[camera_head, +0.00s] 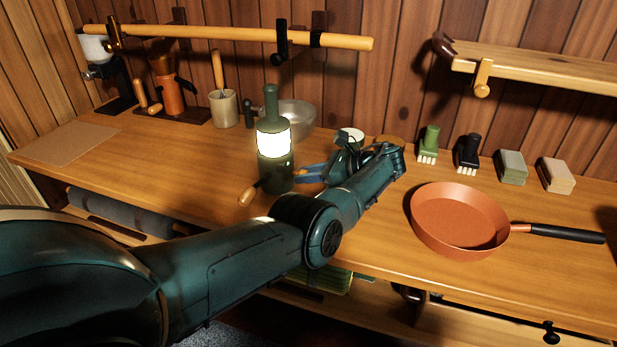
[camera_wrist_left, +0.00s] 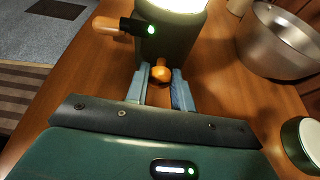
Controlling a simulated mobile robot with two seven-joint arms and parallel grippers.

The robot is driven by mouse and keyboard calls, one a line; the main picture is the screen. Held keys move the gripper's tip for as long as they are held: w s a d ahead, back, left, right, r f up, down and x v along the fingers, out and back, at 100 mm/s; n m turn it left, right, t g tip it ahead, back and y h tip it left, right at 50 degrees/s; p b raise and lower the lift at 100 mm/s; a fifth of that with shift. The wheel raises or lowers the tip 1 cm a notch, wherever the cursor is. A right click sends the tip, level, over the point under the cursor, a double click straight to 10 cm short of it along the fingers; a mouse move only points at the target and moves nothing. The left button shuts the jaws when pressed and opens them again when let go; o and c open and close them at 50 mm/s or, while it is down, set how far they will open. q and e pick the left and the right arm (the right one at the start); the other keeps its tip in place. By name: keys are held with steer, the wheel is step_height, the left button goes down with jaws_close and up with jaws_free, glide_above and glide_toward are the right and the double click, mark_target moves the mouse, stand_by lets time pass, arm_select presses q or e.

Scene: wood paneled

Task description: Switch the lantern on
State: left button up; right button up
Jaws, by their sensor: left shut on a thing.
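The lantern (camera_head: 273,143) stands upright on the wooden counter, dark green with a glowing white globe. Its lower body (camera_wrist_left: 172,45) fills the top middle of the left wrist view, with a small green light on it. A wooden-ended handle (camera_head: 248,195) sticks out of its side. My left gripper (camera_head: 301,175) reaches the lantern's base from the right, its blue fingers low beside it. In the left wrist view the fingers are shut on a round orange-brown knob (camera_wrist_left: 160,73) on the lantern's lower side. My right gripper is in neither view.
An orange pan (camera_head: 460,215) with a black handle sits right of my arm. A metal pot (camera_head: 298,115) stands behind the lantern. Brushes (camera_head: 428,145) and blocks (camera_head: 513,168) line the back right. The counter left of the lantern is mostly clear.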

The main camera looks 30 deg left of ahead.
arm_select(q)
steer(key=shift+f, duration=0.1)
stand_by(0.5)
steer(key=o, duration=1)
